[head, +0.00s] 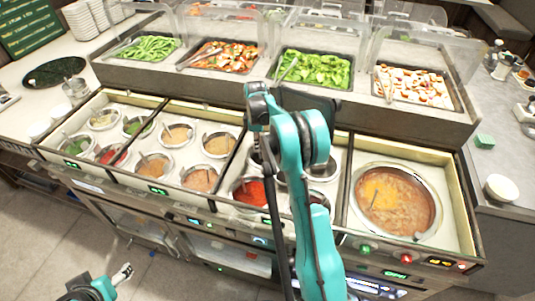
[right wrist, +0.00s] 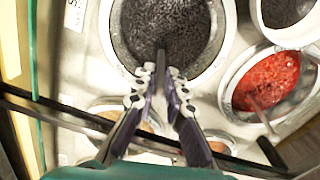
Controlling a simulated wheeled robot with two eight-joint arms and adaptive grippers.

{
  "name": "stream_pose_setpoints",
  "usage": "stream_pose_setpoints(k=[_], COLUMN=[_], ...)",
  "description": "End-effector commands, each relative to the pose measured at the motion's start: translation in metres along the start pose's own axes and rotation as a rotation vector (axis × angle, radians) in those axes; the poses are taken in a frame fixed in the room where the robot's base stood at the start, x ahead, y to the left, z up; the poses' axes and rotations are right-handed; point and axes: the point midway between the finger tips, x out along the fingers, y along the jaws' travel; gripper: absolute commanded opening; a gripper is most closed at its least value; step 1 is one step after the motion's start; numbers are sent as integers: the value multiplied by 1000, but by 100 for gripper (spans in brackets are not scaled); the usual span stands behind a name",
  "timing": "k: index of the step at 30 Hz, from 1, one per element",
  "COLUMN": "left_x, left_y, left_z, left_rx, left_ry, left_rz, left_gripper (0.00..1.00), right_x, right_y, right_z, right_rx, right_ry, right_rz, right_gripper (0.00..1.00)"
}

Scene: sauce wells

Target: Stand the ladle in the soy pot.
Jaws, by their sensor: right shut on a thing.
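My right gripper (right wrist: 161,80) is shut on the thin dark handle of the ladle (right wrist: 161,59). The handle points into a round, steel-rimmed pot of dark, speckled content (right wrist: 185,22), which looks like the soy pot. The ladle's lower end is lost against the dark content, so I cannot tell how deep it sits. In the head view my right arm covers the gripper, the ladle and part of the dark pots. My left gripper (head: 122,273) is low at the left, away from the counter; its opening is unclear.
A red sauce pot (right wrist: 268,82) with its own ladle sits beside the dark pot, and another dark pot (right wrist: 285,10) is at the upper right. A large brown soup pot (head: 400,205) is at the right. Food trays (head: 312,68) under clear guards stand behind the wells.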

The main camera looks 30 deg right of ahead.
Motion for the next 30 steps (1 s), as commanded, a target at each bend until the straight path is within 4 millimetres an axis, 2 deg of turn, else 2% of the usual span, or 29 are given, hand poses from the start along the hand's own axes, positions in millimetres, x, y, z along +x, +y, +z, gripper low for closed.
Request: stream_pose_setpoints(k=[7,8,10,17,19,21,30], left_x=[0,1,1,0,0,0,0], left_y=[0,0,0,0,0,0,0], left_z=[0,0,0,0,0,0,0], left_rx=[0,0,0,0,0,0,0], left_ry=[0,0,0,0,0,0,0], left_rz=[0,0,0,0,0,0,0], left_gripper=[69,69,69,69,69,69,69], right_x=[2,2,2,1,1,1,1], right_y=[0,0,0,0,0,0,0], right_z=[0,0,0,0,0,0,0], right_rx=[0,0,0,0,0,0,0], right_ry=[0,0,0,0,0,0,0], right_rz=[0,0,0,0,0,0,0], right_gripper=[0,17,35,36,54,63,63])
